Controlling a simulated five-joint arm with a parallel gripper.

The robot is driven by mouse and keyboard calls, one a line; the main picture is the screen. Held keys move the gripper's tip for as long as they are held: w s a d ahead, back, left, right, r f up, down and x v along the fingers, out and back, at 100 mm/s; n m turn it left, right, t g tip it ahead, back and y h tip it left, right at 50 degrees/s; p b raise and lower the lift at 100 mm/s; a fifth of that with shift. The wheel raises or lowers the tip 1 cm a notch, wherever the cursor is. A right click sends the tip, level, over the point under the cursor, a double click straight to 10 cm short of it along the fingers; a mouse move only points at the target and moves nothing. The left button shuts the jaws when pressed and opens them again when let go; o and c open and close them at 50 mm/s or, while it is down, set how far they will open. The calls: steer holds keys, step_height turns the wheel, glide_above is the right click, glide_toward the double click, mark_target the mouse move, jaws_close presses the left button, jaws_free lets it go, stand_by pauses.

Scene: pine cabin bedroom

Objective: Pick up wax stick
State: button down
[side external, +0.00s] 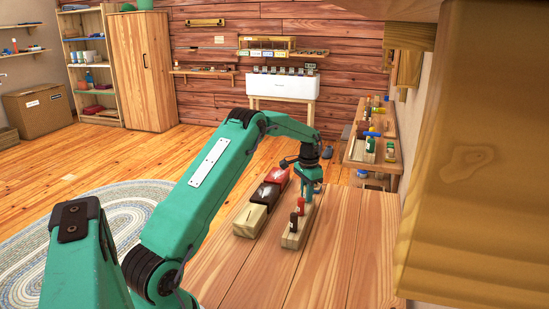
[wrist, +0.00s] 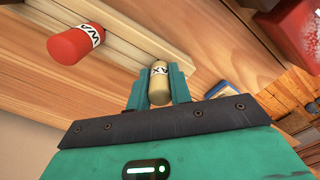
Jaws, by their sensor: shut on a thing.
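A cream wax stick (wrist: 159,88) with a white label in black letters sits between the two teal fingers of my gripper (wrist: 157,80), which is shut on it. A red wax stick (wrist: 76,43) with a similar label is to its left in the wrist view, apart from the fingers. A pale wooden rack (wrist: 125,47) runs behind both.
The plank tabletop (side external: 335,255) is clear to the right and front. A large wooden beam (side external: 475,160) fills the right of the side view.

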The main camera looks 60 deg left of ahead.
steer(key=shift+r, duration=0.15)
steer(key=shift+r, duration=0.6)
step_height(320, 180, up, 3)
steer(key=shift+d, duration=0.1)
steer(key=d+r, duration=0.6)
steer(key=d, duration=0.5)
steer(key=shift+d+r, duration=0.2)
steer(key=shift+r, duration=0.1)
steer(key=s+a, duration=0.7)
steer(key=s, duration=0.2)
steer(key=s+a+r, duration=0.1)
steer(key=s+a, duration=0.5)
steer(key=s, duration=0.4)
steer(key=shift+a+r, duration=0.2)
steer(key=shift+a, duration=0.2)
steer(key=shift+s+f, duration=0.1)
